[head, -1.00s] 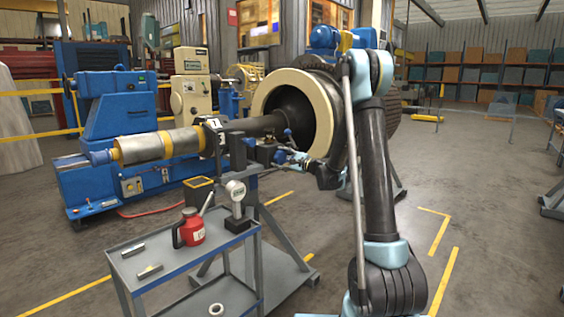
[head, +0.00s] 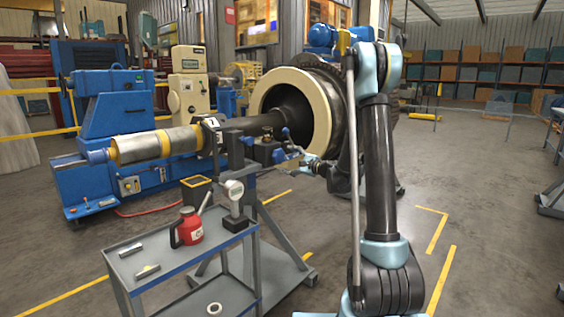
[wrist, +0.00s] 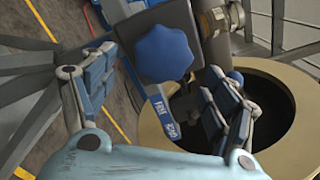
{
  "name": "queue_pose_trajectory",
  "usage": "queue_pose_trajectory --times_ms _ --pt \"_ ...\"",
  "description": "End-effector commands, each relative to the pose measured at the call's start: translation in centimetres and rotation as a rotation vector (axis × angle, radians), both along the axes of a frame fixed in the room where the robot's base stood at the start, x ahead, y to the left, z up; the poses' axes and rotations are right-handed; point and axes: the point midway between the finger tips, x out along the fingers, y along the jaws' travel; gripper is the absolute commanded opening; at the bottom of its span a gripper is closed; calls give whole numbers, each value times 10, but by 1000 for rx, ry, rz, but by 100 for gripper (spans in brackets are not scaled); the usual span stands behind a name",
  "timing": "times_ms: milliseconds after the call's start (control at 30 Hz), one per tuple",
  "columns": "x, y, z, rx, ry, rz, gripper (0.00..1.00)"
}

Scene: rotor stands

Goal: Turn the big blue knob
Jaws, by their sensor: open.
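The big blue knob (wrist: 163,53), a lobed star-shaped handle, sits at the upper middle of the wrist view. It faces the wrist camera. In the head view a small blue knob (head: 279,156) shows on the rotor stand, just left of my gripper; at this size I cannot be sure it is the same one. My gripper (wrist: 158,92) is open and empty. Its two padded fingers stand apart, one lower left and one lower right of the knob. I cannot tell whether either finger touches anything. In the head view my gripper (head: 298,161) is small and partly blended with the stand.
A blue lever (wrist: 160,112) with white lettering lies just below the knob, between the fingers. A brass-coloured fitting (wrist: 220,18) is at the upper right. The cream ring (head: 327,118) stands behind my gripper. A grey trolley (head: 165,272) with a red can (head: 187,228) stands front left.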

Motion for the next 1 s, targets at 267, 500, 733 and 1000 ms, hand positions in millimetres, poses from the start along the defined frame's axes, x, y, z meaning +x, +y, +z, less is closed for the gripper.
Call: queue_pose_trajectory --times_ms 267,500,733,1000 --pt "-28 -36 -1 0 0 -2 79" --pt "-37 -47 -1 -1 1 0 79" --pt "-37 -47 -1 -1 1 1 79" --pt "-51 -45 3 -67 -15 16 79"
